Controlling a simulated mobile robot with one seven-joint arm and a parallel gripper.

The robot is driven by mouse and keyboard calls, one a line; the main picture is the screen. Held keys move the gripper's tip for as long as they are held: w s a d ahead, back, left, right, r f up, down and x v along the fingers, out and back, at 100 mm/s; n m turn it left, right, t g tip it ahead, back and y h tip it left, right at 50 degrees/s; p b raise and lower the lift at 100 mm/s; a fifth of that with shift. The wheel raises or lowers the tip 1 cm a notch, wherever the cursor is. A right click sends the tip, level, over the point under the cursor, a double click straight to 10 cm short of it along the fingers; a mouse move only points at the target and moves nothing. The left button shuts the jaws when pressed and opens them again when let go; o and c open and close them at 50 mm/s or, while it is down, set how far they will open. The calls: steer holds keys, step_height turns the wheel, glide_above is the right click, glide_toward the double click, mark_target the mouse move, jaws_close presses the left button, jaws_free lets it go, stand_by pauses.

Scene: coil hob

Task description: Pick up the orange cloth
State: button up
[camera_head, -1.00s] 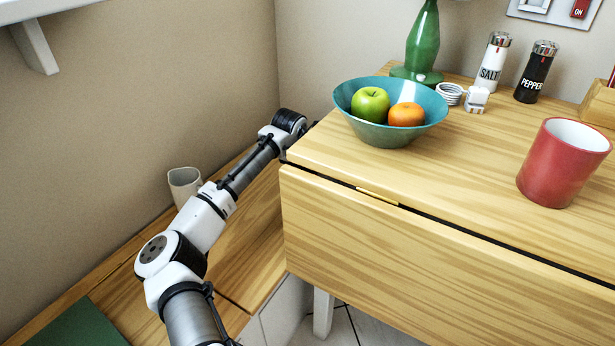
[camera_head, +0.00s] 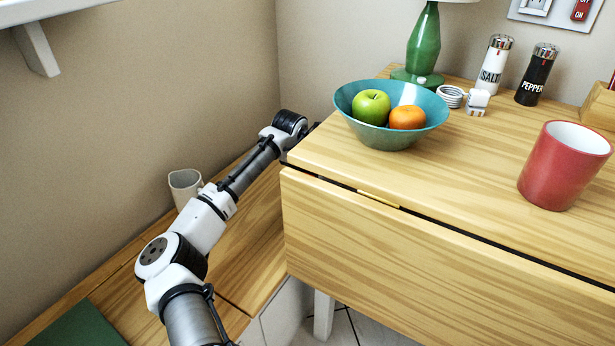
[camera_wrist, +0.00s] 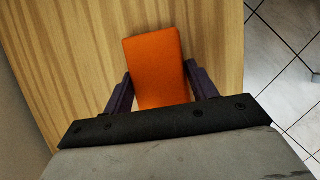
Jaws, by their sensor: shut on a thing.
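The orange cloth (camera_wrist: 156,62) is a flat folded rectangle in the wrist view, over a wooden surface (camera_wrist: 80,60). My gripper (camera_wrist: 158,82) has a dark finger on each side of the cloth and is shut on it. The near end of the cloth lies between the fingers and its far end sticks out beyond them. Whether the cloth touches the wood cannot be told. In the head view the cloth and my gripper are hidden behind the table.
The drop-leaf table (camera_head: 400,250) stands right of my arm, close to its far end. It holds a teal bowl (camera_head: 385,135) with fruit and a red mug (camera_head: 563,170). A pale cup (camera_head: 184,186) stands left of my arm on the bench. Floor tiles (camera_wrist: 290,80) show right.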

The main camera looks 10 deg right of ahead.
step_height(320, 180, up, 20)
steer(key=p, duration=0.5)
steer(key=shift+p, duration=0.3)
steer(key=shift+r, duration=0.1)
